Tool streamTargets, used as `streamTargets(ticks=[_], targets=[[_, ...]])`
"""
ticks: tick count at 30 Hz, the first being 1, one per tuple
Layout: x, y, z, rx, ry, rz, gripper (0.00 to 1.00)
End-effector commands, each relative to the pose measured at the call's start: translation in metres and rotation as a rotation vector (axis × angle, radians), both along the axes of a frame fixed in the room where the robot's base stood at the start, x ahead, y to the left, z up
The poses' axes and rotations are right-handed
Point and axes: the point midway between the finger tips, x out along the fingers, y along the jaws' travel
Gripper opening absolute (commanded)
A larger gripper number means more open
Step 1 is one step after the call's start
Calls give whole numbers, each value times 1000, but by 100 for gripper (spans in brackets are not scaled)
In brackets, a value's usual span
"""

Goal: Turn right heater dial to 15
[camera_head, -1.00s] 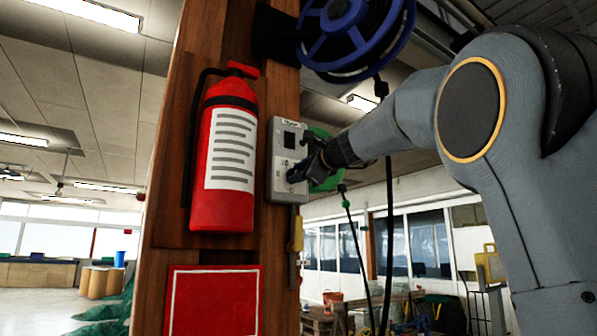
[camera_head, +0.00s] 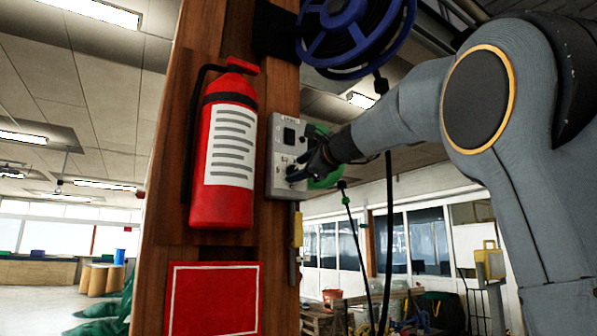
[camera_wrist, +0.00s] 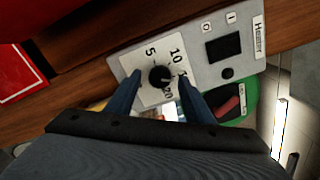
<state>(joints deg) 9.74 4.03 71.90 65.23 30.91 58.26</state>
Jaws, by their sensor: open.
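The grey heater panel (camera_head: 274,150) is fixed on the wooden post and also shows, tilted, in the wrist view (camera_wrist: 215,87). Its round black dial (camera_wrist: 160,76) sits on a white scale with 5, 10 and 20 readable; the number between 10 and 20 is partly hidden by a finger. I cannot clearly read the dial's pointer. My gripper (camera_wrist: 159,82) is open, with one blue finger on each side of the dial and visible gaps between. In the head view my gripper (camera_head: 294,172) is at the panel's lower part and hides the dial there.
The panel also has a black switch (camera_wrist: 223,46) marked O and I and a "Heater" label. A red fire extinguisher (camera_head: 224,150) hangs left of it on the post (camera_head: 165,240). A blue reel (camera_head: 355,30) with hanging cables is above right.

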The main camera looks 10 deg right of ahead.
Motion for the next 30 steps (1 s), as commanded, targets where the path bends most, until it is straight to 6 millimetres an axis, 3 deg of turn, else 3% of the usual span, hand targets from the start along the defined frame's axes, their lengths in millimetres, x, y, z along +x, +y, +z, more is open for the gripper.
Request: streamTargets(ticks=[12,30], targets=[[-58,-20,-2,0,-2,-3,48],[-66,-22,-1,0,0,-1,48]])
